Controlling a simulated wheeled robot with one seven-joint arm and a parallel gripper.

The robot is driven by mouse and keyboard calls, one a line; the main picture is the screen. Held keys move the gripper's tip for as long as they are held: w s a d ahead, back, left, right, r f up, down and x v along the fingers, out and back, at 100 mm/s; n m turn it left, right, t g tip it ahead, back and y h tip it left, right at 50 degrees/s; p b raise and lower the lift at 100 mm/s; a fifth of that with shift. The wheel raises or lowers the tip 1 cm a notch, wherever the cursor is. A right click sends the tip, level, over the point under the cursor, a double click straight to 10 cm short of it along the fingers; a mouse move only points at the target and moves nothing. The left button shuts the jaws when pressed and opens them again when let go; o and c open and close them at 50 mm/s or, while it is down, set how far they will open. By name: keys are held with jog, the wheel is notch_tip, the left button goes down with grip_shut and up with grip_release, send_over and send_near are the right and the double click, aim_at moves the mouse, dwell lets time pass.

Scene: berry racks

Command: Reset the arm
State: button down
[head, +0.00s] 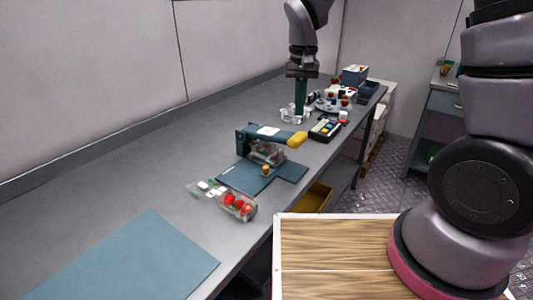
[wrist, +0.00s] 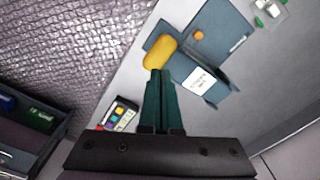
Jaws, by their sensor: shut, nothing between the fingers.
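My gripper (head: 300,112) hangs fingers-down over the far half of the grey workbench in the head view. Its dark green fingers are closed together and hold nothing. In the wrist view the closed fingertips (wrist: 158,75) overlap the near end of a yellow rounded piece (wrist: 161,52) below; I cannot tell whether they touch. In the head view the yellow piece (head: 297,139) is the end of a dark blue arm-like stand, nearer than my gripper and apart from it.
The dark blue stand (head: 250,140) has a clear berry box beneath it. A box of red berries (head: 238,206) sits at the bench's front edge, behind a blue mat (head: 130,262). A dark tray (head: 325,128) and several small items crowd the far end.

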jog(key=s+d+r+m+t+y, duration=0.1)
jog(key=s+d+r+t, duration=0.2)
jog(key=s+d+r, duration=0.4)
jog(key=s+d+r+m+t+y, duration=0.1)
jog(key=s+d+r+m+t, duration=0.1)
jog(key=s+d+r+t, duration=0.2)
jog(key=s+d+r, duration=0.3)
jog(key=d+r, duration=0.4)
jog(key=r, duration=0.3)
jog(key=shift+r, duration=0.2)
